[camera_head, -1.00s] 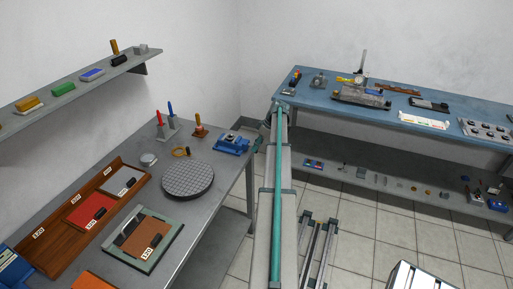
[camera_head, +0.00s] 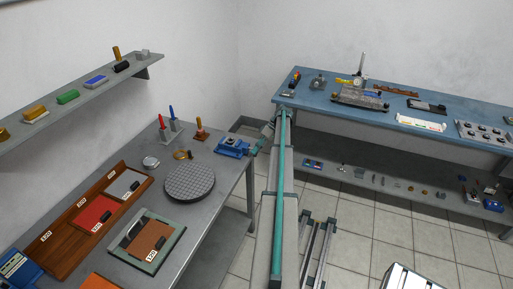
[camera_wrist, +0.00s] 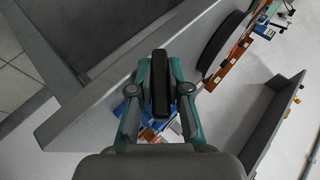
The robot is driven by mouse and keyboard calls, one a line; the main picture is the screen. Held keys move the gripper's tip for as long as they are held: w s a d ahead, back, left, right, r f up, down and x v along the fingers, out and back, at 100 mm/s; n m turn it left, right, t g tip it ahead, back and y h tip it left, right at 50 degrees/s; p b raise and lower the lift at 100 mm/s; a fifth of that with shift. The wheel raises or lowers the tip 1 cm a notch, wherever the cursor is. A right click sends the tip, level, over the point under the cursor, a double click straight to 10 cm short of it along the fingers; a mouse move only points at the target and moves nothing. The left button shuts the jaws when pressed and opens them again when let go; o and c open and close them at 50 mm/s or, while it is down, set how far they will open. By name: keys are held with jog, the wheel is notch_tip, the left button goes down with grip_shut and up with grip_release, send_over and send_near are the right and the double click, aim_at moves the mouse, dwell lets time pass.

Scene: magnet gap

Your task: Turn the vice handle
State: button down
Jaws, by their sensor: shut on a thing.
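The blue vice (camera_head: 232,147) sits at the right edge of the grey bench in the head view. In the wrist view it shows as a blue patch (camera_wrist: 131,112), mostly hidden behind my gripper. My gripper (camera_wrist: 160,82) is shut, with its teal fingers on both sides of a dark upright bar. This bar looks like the vice handle (camera_wrist: 160,66). In the head view my gripper (camera_head: 256,148) is small, just right of the vice at the bench edge, and the handle cannot be made out there.
The grey bench (camera_head: 205,235) also carries a round plate (camera_head: 189,183), a wooden tray (camera_head: 60,258) with sanding sheets, and red and blue upright tools. A shelf (camera_head: 80,103) hangs on the wall. A blue workbench (camera_head: 290,101) stands behind on the right.

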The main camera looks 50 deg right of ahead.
jog(key=shift+a, duration=0.1)
dwell(0.3)
jog(key=c, duration=1.1)
grip_release()
jog(key=b, duration=0.3)
jog(key=shift+f+h, duration=0.3)
jog(key=shift+b, duration=0.6)
